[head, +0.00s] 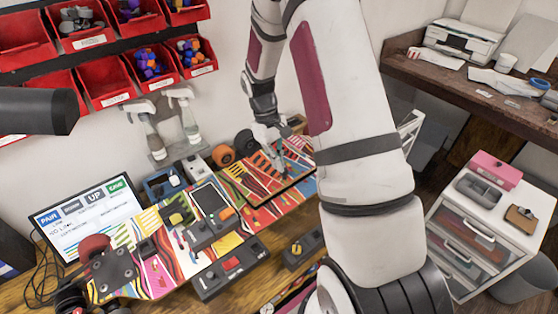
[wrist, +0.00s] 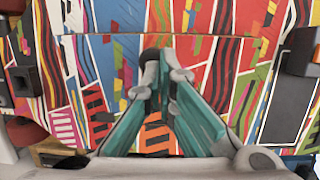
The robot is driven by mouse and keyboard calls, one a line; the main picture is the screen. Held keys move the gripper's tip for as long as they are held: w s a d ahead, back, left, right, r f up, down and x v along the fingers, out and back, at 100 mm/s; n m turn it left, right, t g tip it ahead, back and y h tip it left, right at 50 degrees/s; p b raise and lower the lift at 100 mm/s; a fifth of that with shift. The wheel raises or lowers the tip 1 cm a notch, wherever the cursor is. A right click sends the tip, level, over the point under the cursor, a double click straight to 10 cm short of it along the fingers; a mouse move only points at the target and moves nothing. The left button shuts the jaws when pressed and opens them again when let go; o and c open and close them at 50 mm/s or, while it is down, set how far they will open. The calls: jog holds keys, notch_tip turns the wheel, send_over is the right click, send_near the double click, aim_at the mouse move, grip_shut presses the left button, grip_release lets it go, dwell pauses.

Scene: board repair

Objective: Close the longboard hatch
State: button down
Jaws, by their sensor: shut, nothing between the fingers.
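The longboard (head: 150,262) lies across the workbench with a bright striped, multicoloured surface. Its right part carries a patterned panel (head: 258,178) with a thin dark edge, which looks like the hatch; I cannot tell whether it sits flush. My gripper (head: 284,168) is over this panel, pointing down, with its teal fingers together and empty. In the wrist view the closed fingertips (wrist: 163,72) are in front of the patterned surface (wrist: 205,60), where thin seam lines show. I cannot tell whether the tips touch it. My arm hides part of the board's right end.
A handheld device (head: 210,205) and black boxes with buttons (head: 232,268) stand around the board's middle. A screen (head: 85,215) is at the left. Orange and black wheels (head: 222,155) and spray bottles (head: 187,118) are behind. Red bins (head: 105,85) hang on the wall.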

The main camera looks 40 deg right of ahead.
aim_at(283, 174)
jog(key=shift+s+f, duration=0.5)
jog(key=shift+f, duration=0.25)
jog(key=shift+s+f, duration=0.5)
jog(key=shift+f, duration=0.25)
jog(key=shift+r, duration=0.1)
jog(key=v, duration=1.2)
